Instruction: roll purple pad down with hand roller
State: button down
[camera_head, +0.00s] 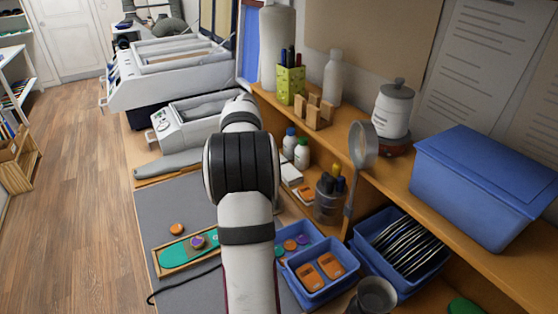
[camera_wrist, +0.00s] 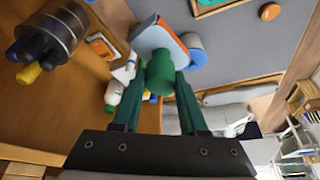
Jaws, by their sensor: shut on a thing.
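The purple pad (camera_head: 197,242) lies on a teal insole (camera_head: 176,255) inside a shallow wooden tray (camera_head: 163,271) on the grey mat, in the head view. My gripper (camera_wrist: 161,78) shows in the wrist view, its green fingers shut on a green cylindrical handle, which I take for the hand roller (camera_wrist: 160,77). A blue-grey rounded part (camera_wrist: 194,52) shows beyond the handle; whether it is joined to it is unclear. The gripper is apart from the tray, whose edge (camera_wrist: 212,8) shows at the top of the wrist view. In the head view my arm hides the gripper and roller.
An orange disc (camera_head: 177,229) lies on the mat behind the tray. Blue bins with discs (camera_head: 291,244) and orange pieces (camera_head: 320,271) stand right of my arm. A pen cup (camera_head: 328,204) and bottles (camera_head: 302,154) line the shelf. A dark cable (camera_head: 170,290) crosses the mat's front.

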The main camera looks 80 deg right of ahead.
jog(key=w+a+f+n+t+y, duration=0.1)
jog(key=w+a+f+n, duration=0.15)
jog(key=w+a, duration=0.4)
jog(key=w+a+f+n+t, duration=0.1)
jog(key=w+a+f+n, duration=0.1)
jog(key=w+a+n, duration=0.35)
jog(key=shift+w+a+f+m, duration=0.15)
jog(key=shift+w+f+m, duration=0.2)
jog(key=shift+f, duration=0.6)
jog(key=shift+w+a+f+m, duration=0.15)
jog(key=shift+w+f+m, duration=0.15)
jog(key=shift+f, duration=0.6)
jog(key=shift+w+a+f+m, duration=0.15)
jog(key=shift+w+f+m, duration=0.15)
jog(key=shift+f, duration=0.65)
